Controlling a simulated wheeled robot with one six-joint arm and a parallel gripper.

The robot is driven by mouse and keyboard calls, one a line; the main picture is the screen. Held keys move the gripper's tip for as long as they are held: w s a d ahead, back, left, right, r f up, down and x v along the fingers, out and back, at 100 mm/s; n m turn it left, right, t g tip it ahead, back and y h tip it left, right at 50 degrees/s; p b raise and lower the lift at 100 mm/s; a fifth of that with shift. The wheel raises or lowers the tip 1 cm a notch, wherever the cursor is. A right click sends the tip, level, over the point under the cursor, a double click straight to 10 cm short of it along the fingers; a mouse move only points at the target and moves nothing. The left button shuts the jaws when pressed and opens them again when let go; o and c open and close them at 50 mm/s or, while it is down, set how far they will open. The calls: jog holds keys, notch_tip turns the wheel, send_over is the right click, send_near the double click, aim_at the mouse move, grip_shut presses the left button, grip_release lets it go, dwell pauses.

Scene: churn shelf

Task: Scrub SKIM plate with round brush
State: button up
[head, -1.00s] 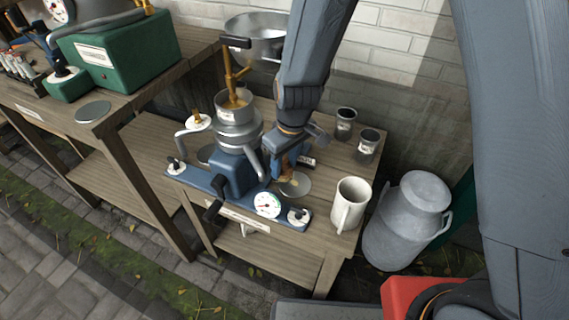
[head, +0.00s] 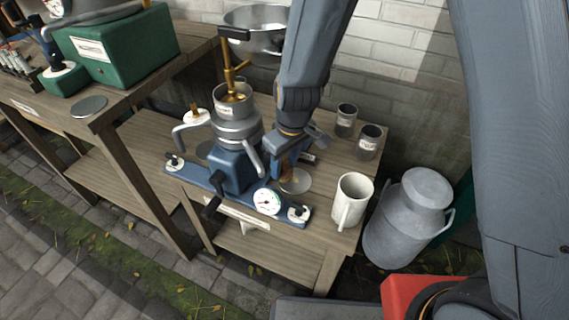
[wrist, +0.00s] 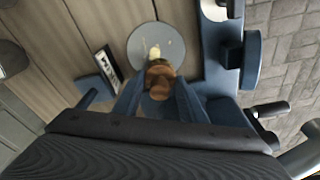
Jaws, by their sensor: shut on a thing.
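A round grey plate (head: 299,184) lies on the wooden shelf behind the blue base's right end. In the wrist view the plate (wrist: 175,42) shows pale yellow residue around its middle. My gripper (head: 287,170) is shut on a round brown brush (wrist: 160,78), whose head is at the plate's near edge, overlapping it. I cannot tell whether the bristles touch the plate. A small dark block with a white label (wrist: 108,67) lies beside the plate; the label's text is not clear.
The blue separator (head: 236,165) with its crank and gauge (head: 267,201) stands close to the left. A white mug (head: 352,201) is at the right, with two dark jars (head: 368,142) behind. A milk churn (head: 408,217) stands beyond the shelf.

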jog(key=shift+f, duration=0.1)
jog(key=shift+s+d+b, duration=0.3)
jog(key=shift+d+b, duration=0.05)
jog(key=shift+d, duration=0.45)
jog(key=shift+s+d+b, duration=0.3)
jog(key=shift+d, duration=0.5)
jog(key=shift+s+d+f+b, duration=0.1)
jog(key=shift+s+d+b, duration=0.15)
jog(key=shift+d+b, duration=0.4)
jog(key=shift+s+d+f+b, duration=0.1)
jog(key=shift+s+d+b, duration=0.25)
jog(key=shift+d, duration=0.5)
jog(key=shift+r, duration=0.1)
jog(key=shift+w+a, duration=0.1)
jog(key=shift+w+a+r+p, duration=0.1)
jog(key=shift+w+a+p, duration=0.15)
jog(key=shift+a+p, duration=0.55)
jog(key=shift+w+a+r+p, duration=0.1)
jog(key=shift+w+a+p, duration=0.2)
jog(key=shift+a, duration=0.45)
jog(key=shift+w+a+f+p, duration=0.1)
jog(key=shift+w+a+p, duration=0.2)
jog(key=shift+a, duration=0.4)
jog(key=shift+w+a+r+p, duration=0.1)
jog(key=shift+w+a+p, duration=0.1)
jog(key=shift+a+p, duration=0.4)
jog(key=shift+a, duration=0.15)
jog(key=shift+r+p, duration=2.25)
jog(key=shift+r, duration=0.8)
